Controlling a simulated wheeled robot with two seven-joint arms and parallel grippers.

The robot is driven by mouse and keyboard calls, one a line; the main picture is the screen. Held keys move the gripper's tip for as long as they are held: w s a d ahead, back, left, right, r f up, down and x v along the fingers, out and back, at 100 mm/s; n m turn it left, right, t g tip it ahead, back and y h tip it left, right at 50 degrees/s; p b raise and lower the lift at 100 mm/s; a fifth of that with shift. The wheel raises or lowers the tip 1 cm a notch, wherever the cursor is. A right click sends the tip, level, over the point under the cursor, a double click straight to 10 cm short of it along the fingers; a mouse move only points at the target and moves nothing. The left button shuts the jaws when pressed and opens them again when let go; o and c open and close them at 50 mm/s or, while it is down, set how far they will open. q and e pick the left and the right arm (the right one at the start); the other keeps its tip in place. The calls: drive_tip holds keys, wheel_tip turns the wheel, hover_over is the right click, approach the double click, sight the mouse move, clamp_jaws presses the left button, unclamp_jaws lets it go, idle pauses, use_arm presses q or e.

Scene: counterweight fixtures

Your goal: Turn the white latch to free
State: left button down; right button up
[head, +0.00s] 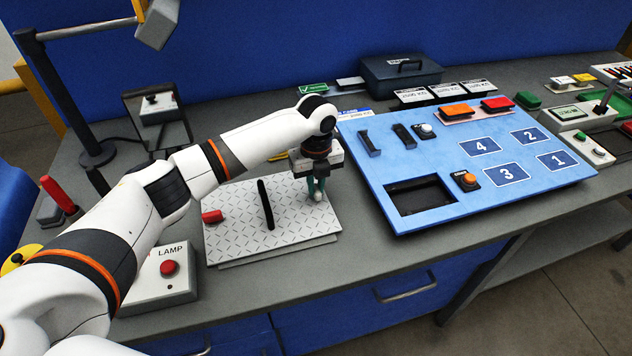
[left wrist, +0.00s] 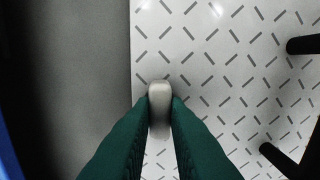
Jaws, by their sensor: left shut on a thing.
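The white latch (head: 318,197) is at the right part of a patterned metal plate (head: 232,236) on the bench. My left gripper (head: 316,188) points down over it, its green fingers on either side of it. In the left wrist view the latch (left wrist: 160,92) is a pale rounded bar, and the left gripper (left wrist: 160,112) is shut on it. The fingers hide part of the latch, so I cannot tell its exact angle or any mark for free. My right gripper is not in view.
A black upright handle (head: 265,204) and a red piece (head: 212,216) are on the plate to the left. A blue panel (head: 440,140) lies right of it. A LAMP box (head: 160,277) with a red button is at front left, under my arm.

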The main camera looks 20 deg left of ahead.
use_arm(q)
drive_tip(key=shift+r+n+p, duration=0.2)
drive_tip(key=shift+n+p, duration=0.3)
drive_tip(key=shift+p, duration=0.15)
drive_tip(key=n+p, duration=0.4)
drive_tip(key=shift+r+p, duration=0.1)
drive_tip(key=shift+p, duration=0.25)
drive_tip(key=n+p, duration=0.2)
drive_tip(key=shift+n, duration=0.4)
drive_tip(key=n+p, duration=0.4)
drive_tip(key=n, duration=0.1)
drive_tip(key=shift+f+n+p, duration=0.15)
drive_tip(key=shift+n+p, duration=0.45)
drive_tip(key=shift+n, duration=0.6)
drive_tip(key=shift+f+n+p, duration=0.1)
drive_tip(key=shift+n+p, duration=0.5)
drive_tip(key=shift+n, duration=0.6)
drive_tip(key=c, duration=1.4)
unclamp_jaws()
